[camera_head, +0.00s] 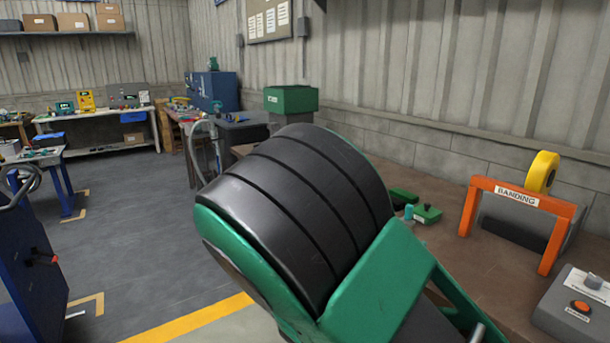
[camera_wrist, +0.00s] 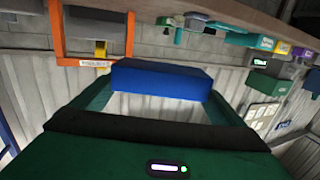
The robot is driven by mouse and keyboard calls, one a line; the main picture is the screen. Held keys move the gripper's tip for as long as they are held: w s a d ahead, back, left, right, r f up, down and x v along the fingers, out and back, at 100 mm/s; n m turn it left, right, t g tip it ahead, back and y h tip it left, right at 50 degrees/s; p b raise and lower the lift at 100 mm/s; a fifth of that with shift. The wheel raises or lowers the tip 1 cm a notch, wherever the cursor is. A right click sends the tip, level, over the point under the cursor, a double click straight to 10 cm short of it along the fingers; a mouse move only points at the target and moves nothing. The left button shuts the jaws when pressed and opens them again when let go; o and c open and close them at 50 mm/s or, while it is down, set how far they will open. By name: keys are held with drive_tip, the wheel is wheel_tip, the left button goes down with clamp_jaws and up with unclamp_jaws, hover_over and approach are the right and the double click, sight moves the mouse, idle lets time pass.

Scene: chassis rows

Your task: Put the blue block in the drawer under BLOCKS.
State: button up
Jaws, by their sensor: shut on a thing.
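My gripper (camera_wrist: 160,82) shows in the wrist view as a green and black frame with its jaws shut on the blue block (camera_wrist: 162,79). The block lies crosswise at the far end of the fingers, with the wall and bench behind it. In the head view my large green and black arm link fills the middle, and it hides the gripper and the block. I cannot make out a drawer or a BLOCKS label in either view.
A brown bench (camera_head: 487,277) runs along the right wall. On it stand an orange BANDING frame (camera_head: 469,209), a yellow roll (camera_head: 542,171), a grey button box (camera_head: 580,305) and small green items (camera_head: 427,214). A green box (camera_head: 290,99) stands farther back. Open floor lies left.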

drive_tip(key=w+d+f+n+t+y, duration=0.2)
drive_tip(key=w+d+f+n+y, duration=0.2)
drive_tip(key=w+d+f+y, duration=0.1)
drive_tip(key=shift+w+d+f+t+y, duration=0.45)
drive_tip(key=shift+d+f, duration=0.55)
drive_tip(key=shift+d, duration=0.25)
drive_tip(key=shift+w+r, duration=0.1)
drive_tip(key=shift+r, duration=0.05)
